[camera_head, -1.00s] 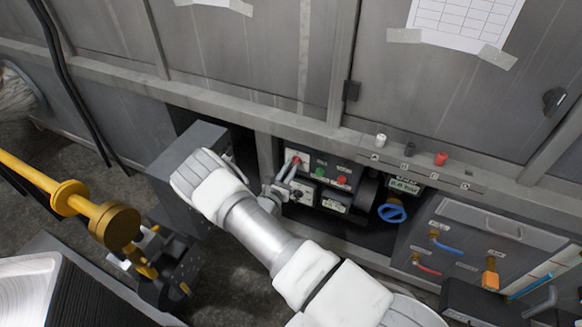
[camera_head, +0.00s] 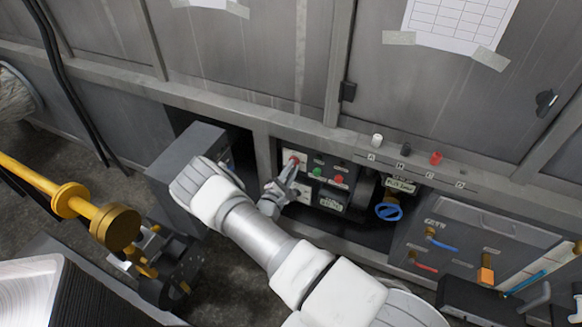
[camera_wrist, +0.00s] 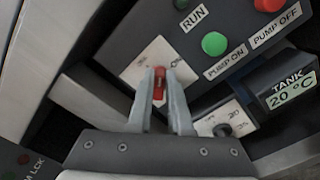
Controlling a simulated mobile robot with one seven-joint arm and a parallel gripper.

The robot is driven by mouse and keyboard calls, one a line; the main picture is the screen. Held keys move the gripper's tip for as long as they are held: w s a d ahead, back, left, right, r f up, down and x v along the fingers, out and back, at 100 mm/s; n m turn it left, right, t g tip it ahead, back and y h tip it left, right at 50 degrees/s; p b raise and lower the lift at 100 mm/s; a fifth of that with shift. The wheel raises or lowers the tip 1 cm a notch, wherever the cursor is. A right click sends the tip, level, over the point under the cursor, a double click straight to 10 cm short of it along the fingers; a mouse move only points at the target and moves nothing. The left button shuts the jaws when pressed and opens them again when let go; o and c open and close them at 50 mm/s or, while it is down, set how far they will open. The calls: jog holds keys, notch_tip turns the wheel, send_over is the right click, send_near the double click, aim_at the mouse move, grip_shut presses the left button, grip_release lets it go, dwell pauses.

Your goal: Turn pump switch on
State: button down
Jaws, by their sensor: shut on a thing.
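The red switch (camera_wrist: 159,82) sits on a white plate (camera_wrist: 134,73) on the dark control panel. It also shows as a small red spot in the head view (camera_head: 294,160). In the wrist view my gripper (camera_wrist: 161,88) has one finger on each side of the red switch and is shut on it. In the head view my gripper (camera_head: 291,168) reaches the panel's left part. A green button (camera_wrist: 214,44) labelled PUMP ON and a red button (camera_wrist: 269,4) labelled PUMP OFF lie to the right, apart from the fingers.
A dark knob (camera_wrist: 222,130) and a tank temperature display (camera_wrist: 290,85) are close to the right finger. A blue valve wheel (camera_head: 389,211) is right of the panel. A grey box (camera_head: 188,150) stands left of it. A yellow pipe (camera_head: 70,200) is at the left.

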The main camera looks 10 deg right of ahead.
jog(key=shift+s+f+m+p, duration=0.15)
jog(key=shift+m+p, duration=0.1)
jog(key=shift+m, duration=1.1)
jog(key=shift+w+f+m+p, duration=0.1)
jog(key=shift+f+m+p, duration=0.1)
jog(key=shift+m, duration=1.1)
jog(key=shift+s+f+m+p, duration=0.15)
jog(key=shift+m+p, duration=0.1)
jog(key=shift+m, duration=1.1)
jog(key=shift+w, duration=0.1)
jog(key=c, duration=0.8)
grip_release()
jog(key=shift+d, duration=0.1)
jog(key=shift+c, duration=0.2)
jog(key=p+v, duration=0.2)
jog(key=v, duration=1.5)
jog(key=shift+s+p, duration=0.2)
jog(key=shift+p, duration=0.1)
